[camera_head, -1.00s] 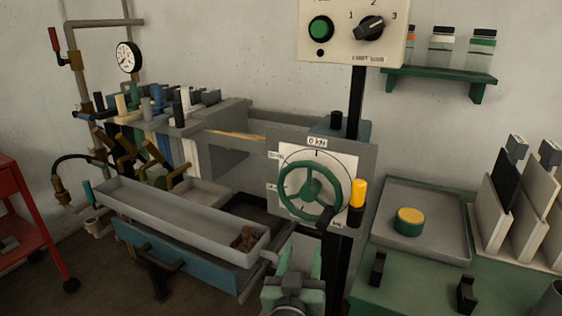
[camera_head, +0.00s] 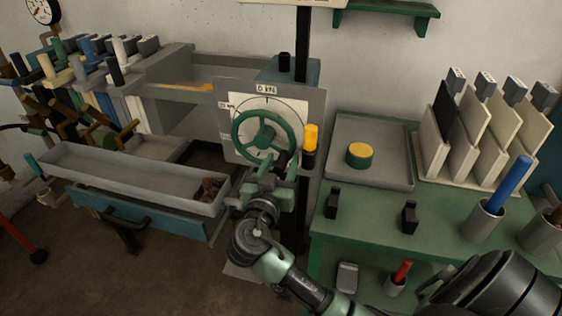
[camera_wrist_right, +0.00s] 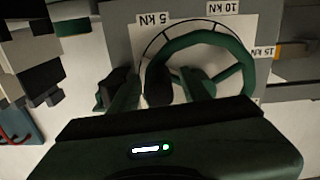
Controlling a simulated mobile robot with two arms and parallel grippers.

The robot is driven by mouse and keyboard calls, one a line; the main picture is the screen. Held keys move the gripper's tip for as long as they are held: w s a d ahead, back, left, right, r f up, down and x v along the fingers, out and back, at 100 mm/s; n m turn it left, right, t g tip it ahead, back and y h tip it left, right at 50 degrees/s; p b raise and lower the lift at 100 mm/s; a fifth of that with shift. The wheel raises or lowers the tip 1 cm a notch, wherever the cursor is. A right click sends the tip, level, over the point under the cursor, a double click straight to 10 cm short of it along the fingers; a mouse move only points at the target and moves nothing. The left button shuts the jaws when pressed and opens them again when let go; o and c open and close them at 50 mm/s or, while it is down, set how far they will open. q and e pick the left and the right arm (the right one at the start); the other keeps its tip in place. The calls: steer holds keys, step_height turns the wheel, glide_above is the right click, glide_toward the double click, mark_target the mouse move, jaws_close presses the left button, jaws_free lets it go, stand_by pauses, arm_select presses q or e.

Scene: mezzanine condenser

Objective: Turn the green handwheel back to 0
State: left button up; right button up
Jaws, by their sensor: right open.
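The green handwheel (camera_head: 267,135) is mounted on a white dial plate on a grey panel, with a "0 kN" label at its top. The wrist view shows the handwheel (camera_wrist_right: 212,80) close up, with 5, 10 and 15 kN labels around it. I cannot make out a pointer reading. My right gripper (camera_head: 266,178) is open at the wheel's lower rim. In the wrist view its fingers (camera_wrist_right: 162,92) reach up to the wheel, one left of the rim and one overlapping the wheel's inside. I cannot tell whether they touch it. My left gripper is not in view.
A yellow-topped black handle (camera_head: 311,138) stands just right of the wheel. A grey trough (camera_head: 130,178) lies to the left above a blue drawer. A green bench (camera_head: 375,218) at right carries a tray (camera_head: 392,172) with a yellow-and-green puck (camera_head: 360,155).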

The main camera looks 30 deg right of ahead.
steer(key=shift+c, duration=0.4)
jaws_close()
stand_by(1.0)
